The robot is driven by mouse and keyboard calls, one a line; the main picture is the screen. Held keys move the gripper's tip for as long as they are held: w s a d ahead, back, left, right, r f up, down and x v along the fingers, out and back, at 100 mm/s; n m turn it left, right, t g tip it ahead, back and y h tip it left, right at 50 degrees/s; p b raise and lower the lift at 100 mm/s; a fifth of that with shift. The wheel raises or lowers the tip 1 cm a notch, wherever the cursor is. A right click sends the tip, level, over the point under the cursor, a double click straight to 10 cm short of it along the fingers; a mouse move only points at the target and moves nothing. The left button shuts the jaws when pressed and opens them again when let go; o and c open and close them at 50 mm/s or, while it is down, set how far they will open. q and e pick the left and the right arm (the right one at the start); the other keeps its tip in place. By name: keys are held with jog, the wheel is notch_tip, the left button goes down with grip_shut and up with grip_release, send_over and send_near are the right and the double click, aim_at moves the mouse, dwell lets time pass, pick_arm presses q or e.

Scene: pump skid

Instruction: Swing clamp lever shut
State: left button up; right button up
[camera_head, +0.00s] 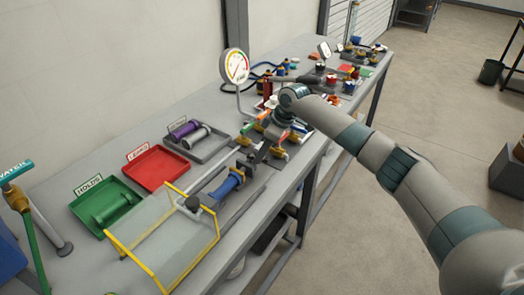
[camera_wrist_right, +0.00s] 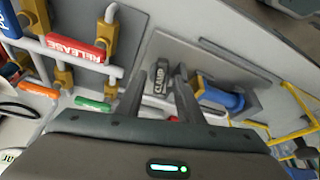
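The grey lever end marked CLAMP (camera_wrist_right: 160,78) shows in the right wrist view between the two dark fingers of my right gripper (camera_wrist_right: 161,92). The fingers stand apart with a gap on each side of the label, so the gripper is open; contact is not visible. A blue cylinder (camera_wrist_right: 220,97) lies in the grey fixture beside it. The lever is mostly hidden there by the gripper. My left gripper is not in view.
A clear guard with a yellow frame (camera_head: 168,240) stands in front of the fixture. Green (camera_head: 132,218) and red (camera_head: 182,172) trays lie left. Pipework with a RELEASE handle (camera_wrist_right: 75,47) is close beside the gripper. A gauge (camera_head: 235,67) stands behind.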

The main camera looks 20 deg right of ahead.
jog(key=shift+w+a+f, duration=0.1)
jog(key=shift+a+f, duration=0.05)
jog(key=shift+f, duration=0.2)
grip_shut()
jog(key=shift+r+p, duration=0.2)
jog(key=shift+p, duration=0.45)
jog(key=m+p, duration=0.2)
jog(key=shift+s+a+r+p, duration=0.1)
jog(key=shift+s+a+p, duration=0.2)
jog(key=shift+p, duration=0.1)
jog(key=shift+m+t+h+p, duration=0.3)
jog(key=shift+m+p, duration=0.1)
jog(key=shift+f, duration=0.2)
